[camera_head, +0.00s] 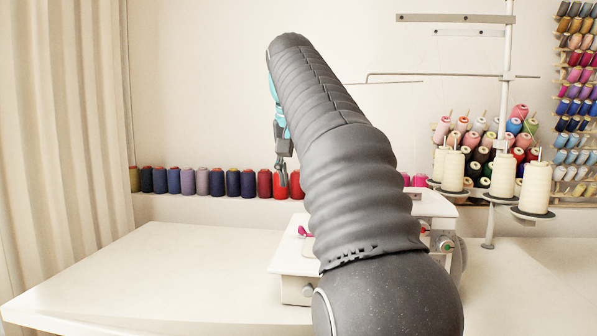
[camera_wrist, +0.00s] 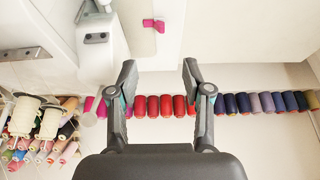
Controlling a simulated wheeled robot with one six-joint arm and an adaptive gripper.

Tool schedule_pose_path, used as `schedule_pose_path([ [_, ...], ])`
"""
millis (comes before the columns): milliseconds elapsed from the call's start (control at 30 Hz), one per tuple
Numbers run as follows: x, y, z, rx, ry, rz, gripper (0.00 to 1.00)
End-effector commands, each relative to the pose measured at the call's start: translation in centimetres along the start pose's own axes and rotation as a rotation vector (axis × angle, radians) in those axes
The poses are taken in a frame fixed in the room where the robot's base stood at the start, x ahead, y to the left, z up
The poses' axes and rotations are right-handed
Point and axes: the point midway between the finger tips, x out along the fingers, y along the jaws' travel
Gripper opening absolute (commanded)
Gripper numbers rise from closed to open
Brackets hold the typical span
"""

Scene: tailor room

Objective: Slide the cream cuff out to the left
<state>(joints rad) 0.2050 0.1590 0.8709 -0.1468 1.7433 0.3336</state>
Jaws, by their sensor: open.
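I cannot pick out a cream cuff with certainty in either view. The white sewing machine (camera_head: 287,288) stands on the table behind my arm, which hides much of it. Its white body also fills the upper left of the wrist view (camera_wrist: 95,45), with a pale flat part beside it. A small pink piece (camera_head: 304,232) is on the machine's left part and also shows in the wrist view (camera_wrist: 154,25). My gripper (camera_head: 283,178) is open and empty, above and behind the machine's left part. Its two fingers stand apart in the wrist view (camera_wrist: 158,76).
A row of thread spools (camera_head: 202,182) lines the back ledge. Cream cones (camera_head: 534,188) stand on a thread stand at the right, before more spools. The table (camera_head: 140,270) is clear on the left. A curtain (camera_head: 60,140) hangs at far left.

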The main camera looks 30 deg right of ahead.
Motion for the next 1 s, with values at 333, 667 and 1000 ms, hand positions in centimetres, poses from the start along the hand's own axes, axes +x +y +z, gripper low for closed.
schedule_pose_path([
  [333,6.0,0.2,0.1,0.004,-0.002,0.002,0.49],
  [667,11.0,0.2,0.1,0.003,-0.002,0.002,0.49],
  [1000,12.8,0.2,0.0,0.003,0.0,0.001,0.49],
])
